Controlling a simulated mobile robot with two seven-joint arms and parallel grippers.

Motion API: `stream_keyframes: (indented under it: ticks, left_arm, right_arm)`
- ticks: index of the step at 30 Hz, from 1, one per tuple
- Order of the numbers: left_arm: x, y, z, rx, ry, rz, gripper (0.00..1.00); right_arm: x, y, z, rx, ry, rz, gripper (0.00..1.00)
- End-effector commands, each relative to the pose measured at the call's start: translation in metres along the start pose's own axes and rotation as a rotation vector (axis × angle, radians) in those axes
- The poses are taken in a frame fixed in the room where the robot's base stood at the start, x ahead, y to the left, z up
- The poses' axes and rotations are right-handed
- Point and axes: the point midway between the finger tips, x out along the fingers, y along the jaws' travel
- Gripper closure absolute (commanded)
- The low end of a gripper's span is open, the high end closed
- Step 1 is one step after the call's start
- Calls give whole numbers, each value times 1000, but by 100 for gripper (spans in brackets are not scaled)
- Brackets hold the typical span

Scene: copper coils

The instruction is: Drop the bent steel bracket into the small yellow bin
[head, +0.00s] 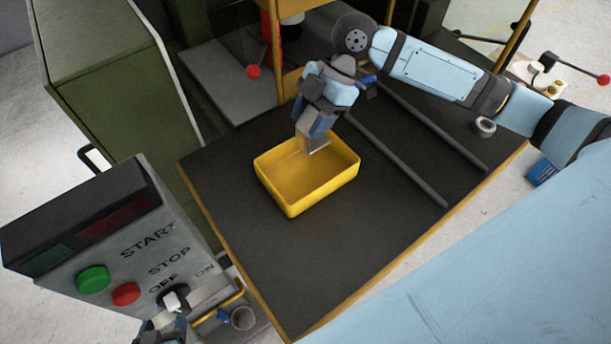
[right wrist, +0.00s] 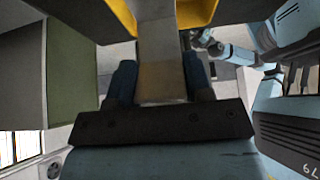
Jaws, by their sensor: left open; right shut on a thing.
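The small yellow bin (head: 292,200) stands on the dark table top, open side up. My right gripper (head: 313,137) points down over the bin's back part and is shut on the bent steel bracket (head: 318,148). The grey bracket hangs at the bin's opening; whether it touches the bin is unclear. In the right wrist view the bracket (right wrist: 160,50) sits between the two blue fingers (right wrist: 160,82), with yellow edges of the bin (right wrist: 117,15) beyond. My left gripper (head: 165,329) is at the bottom edge, partly cut off, in front of the control box.
A grey control box (head: 110,235) with green and red buttons stands at the left. Two dark rails (head: 400,160) run along the table (head: 340,265) right of the bin. A small metal ring (head: 485,127) lies near the right edge. The table's front part is clear.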

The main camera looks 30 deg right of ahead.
Motion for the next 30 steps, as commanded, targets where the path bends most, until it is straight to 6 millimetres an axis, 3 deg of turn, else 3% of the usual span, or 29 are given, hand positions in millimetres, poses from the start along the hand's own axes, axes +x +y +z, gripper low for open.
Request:
stream_keyframes:
  ticks: [8,9,12,23,30]
  left_arm:
    - [1,3,0,-5,1,5,34]
    - [1,4,0,-5,2,5,34]
    - [1,4,-1,-7,2,5,34]
    - [3,4,-1,-6,5,4,34]
    - [7,4,5,-7,3,5,34]
  right_arm:
    - [1,0,0,-1,1,1,82]
    - [1,0,0,0,0,1,46]
    - [1,0,1,0,0,1,24]
    - [-3,0,1,0,0,1,24]
    - [-44,1,2,0,-2,6,24]
